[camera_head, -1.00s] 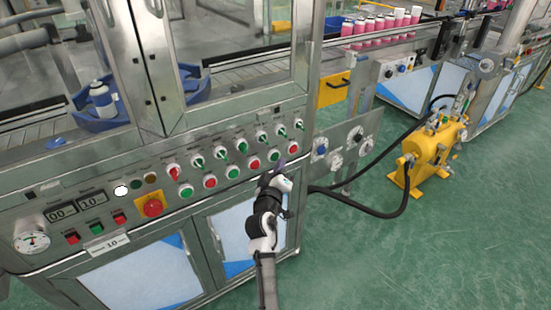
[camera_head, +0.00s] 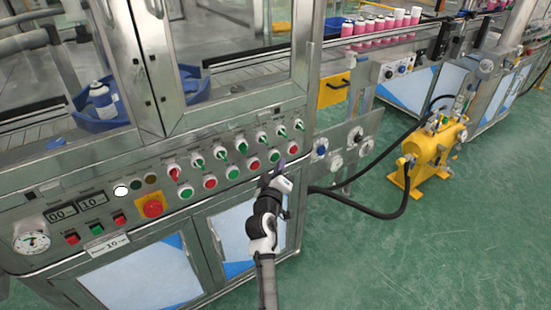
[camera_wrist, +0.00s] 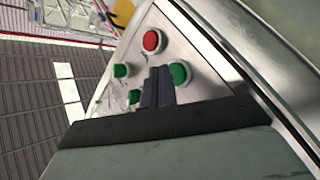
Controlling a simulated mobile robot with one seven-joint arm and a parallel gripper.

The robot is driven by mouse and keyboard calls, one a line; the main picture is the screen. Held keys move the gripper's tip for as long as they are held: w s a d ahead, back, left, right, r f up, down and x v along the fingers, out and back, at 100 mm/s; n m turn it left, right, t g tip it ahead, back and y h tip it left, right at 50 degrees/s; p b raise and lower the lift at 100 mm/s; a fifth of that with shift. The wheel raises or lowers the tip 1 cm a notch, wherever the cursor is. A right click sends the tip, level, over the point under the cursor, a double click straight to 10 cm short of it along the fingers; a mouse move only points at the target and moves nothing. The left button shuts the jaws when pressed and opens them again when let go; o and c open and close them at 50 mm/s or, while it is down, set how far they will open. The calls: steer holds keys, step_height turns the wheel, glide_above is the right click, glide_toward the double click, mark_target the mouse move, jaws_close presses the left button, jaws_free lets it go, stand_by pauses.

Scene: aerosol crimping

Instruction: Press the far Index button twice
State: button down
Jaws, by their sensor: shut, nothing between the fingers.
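The control panel (camera_head: 150,180) on the machine's front carries a lower row of red and green push buttons under a row of switches. Labels are too small to read, so I cannot tell which is marked Index. The last green button (camera_head: 273,155) and last red button (camera_head: 293,148) are at the row's right end. My gripper (camera_head: 279,168) is shut and empty, just below this green button. In the wrist view, my dark fingertips (camera_wrist: 158,76) are beside a green button (camera_wrist: 179,73), below a red button (camera_wrist: 152,41). I cannot tell whether they touch the panel.
A red emergency stop on a yellow plate (camera_head: 152,207) is farther left. Cabinet doors (camera_head: 145,270) are below the panel. A yellow pump unit (camera_head: 432,150) with black hoses stands on the green floor at right. Pink cans (camera_head: 372,27) line the conveyor behind.

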steer(key=shift+w, duration=0.1)
stand_by(0.7)
steer(key=shift+w+a+b, duration=0.25)
steer(key=shift+b, duration=0.1)
steer(key=shift+w+a, duration=0.2)
steer(key=shift+w, duration=0.1)
stand_by(0.6)
stand_by(0.4)
steer(key=shift+s+d, duration=0.45)
steer(key=shift+s, duration=0.2)
steer(key=shift+s+d+p, duration=0.7)
steer(key=shift+s+d, duration=0.05)
steer(key=shift+s, duration=0.3)
steer(key=shift+s+d+p, duration=0.7)
steer(key=shift+s+d, duration=0.05)
steer(key=shift+s, duration=0.25)
